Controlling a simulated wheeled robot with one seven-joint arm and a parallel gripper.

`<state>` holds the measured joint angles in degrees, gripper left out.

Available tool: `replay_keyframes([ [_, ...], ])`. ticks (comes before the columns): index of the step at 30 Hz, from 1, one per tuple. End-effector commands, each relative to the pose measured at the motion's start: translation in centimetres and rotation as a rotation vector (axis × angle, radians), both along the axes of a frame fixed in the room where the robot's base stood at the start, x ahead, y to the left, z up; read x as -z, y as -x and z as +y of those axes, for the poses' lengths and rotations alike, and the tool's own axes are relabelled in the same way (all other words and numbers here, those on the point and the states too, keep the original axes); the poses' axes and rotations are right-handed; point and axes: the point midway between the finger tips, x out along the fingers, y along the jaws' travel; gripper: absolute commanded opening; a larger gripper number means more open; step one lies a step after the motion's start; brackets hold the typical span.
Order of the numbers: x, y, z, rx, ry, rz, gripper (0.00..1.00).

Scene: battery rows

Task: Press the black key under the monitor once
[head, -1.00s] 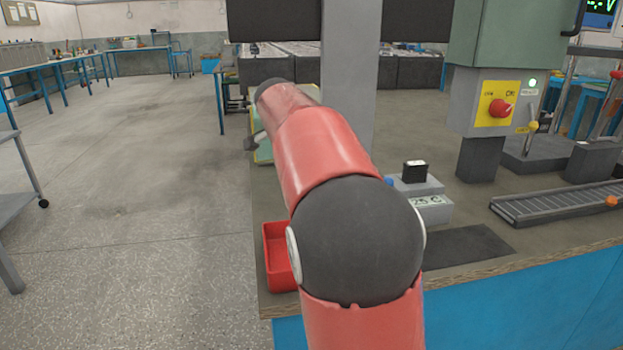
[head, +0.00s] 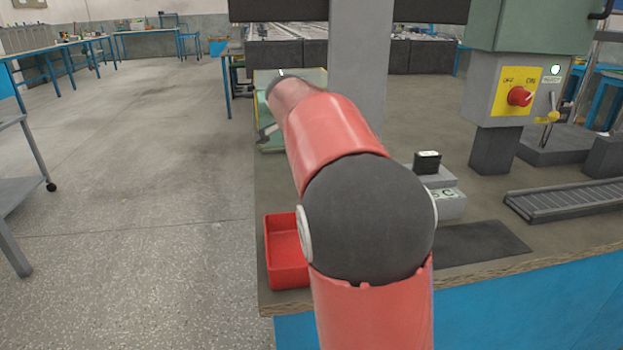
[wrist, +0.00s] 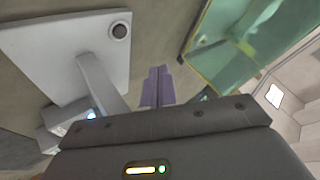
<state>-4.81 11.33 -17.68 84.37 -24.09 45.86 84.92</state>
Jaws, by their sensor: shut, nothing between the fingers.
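The monitor (head: 350,10) is a dark panel cut off by the top edge in the head view, on a wide grey post (head: 357,85). In the wrist view, a pale grey plate (wrist: 75,60) at the foot of a post (wrist: 102,82) bears a round black key (wrist: 119,30) near its corner. My gripper (wrist: 158,72) shows in the wrist view as two purple-grey fingers, shut and empty. In that picture the fingertips are below and right of the key, apart from it. In the head view my red arm hides the key and the fingers.
A green-tinted clear box (wrist: 237,45) is close to the fingers' right in the wrist view. The head view shows a red tray (head: 286,262), a grey device with a black top piece (head: 427,162), a red-knob switch box (head: 518,95) and a conveyor (head: 570,200).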

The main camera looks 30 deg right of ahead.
Motion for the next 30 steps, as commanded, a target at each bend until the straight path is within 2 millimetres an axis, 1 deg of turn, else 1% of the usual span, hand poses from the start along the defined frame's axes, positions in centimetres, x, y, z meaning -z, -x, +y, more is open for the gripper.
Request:
replay_keyframes([
  [1,1.1,0.0,0.0,0.0,0.0,0.002,0.0],
  [3,2.3,0.0,0.0,-0.001,0.0,0.003,0.0],
  [9,5.0,0.0,0.0,-0.001,0.0,-0.001,0.0],
  [12,5.7,0.0,0.0,-0.001,0.0,-0.001,0.0],
  [17,6.1,0.0,0.0,-0.001,0.0,-0.001,0.0],
  [30,6.1,0.0,0.0,-0.001,0.001,0.0,0.0],
])
